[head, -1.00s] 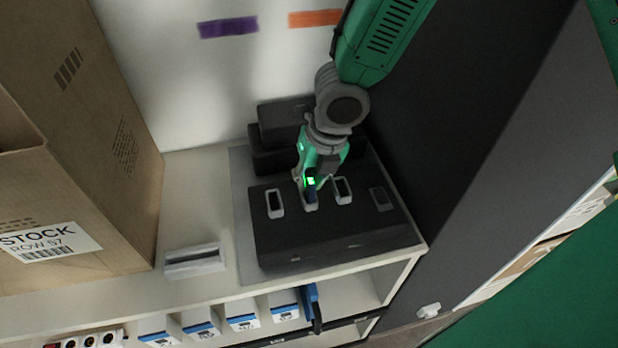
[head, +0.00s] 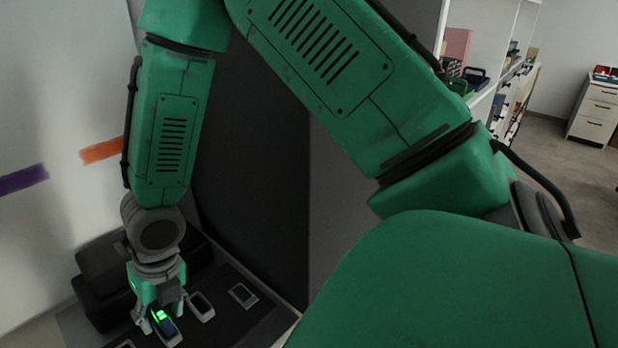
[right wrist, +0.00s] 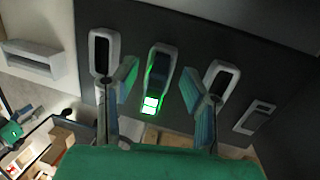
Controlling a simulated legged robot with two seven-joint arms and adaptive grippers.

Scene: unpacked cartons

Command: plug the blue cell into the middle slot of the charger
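The black charger (head: 232,322) stands on a shelf below my right arm, with a row of light-rimmed slots. The blue cell (head: 164,325) sits in the middle slot, and a green light glows at its end. In the right wrist view the cell (right wrist: 158,72) looks dark inside the middle slot's rim (right wrist: 169,60). My right gripper (head: 159,318) is right over it. In the right wrist view its fingers (right wrist: 160,88) are apart, one on each side of the cell, with a visible gap to it. My left gripper is not in view.
The left slot (right wrist: 103,50) and right slot (right wrist: 219,79) look empty. A flat panel (right wrist: 256,117) lies beyond the right slot. A dark box (head: 105,260) stands behind the charger, and a dark wall (head: 255,170) rises beside it. A pale holder (right wrist: 32,61) stands apart.

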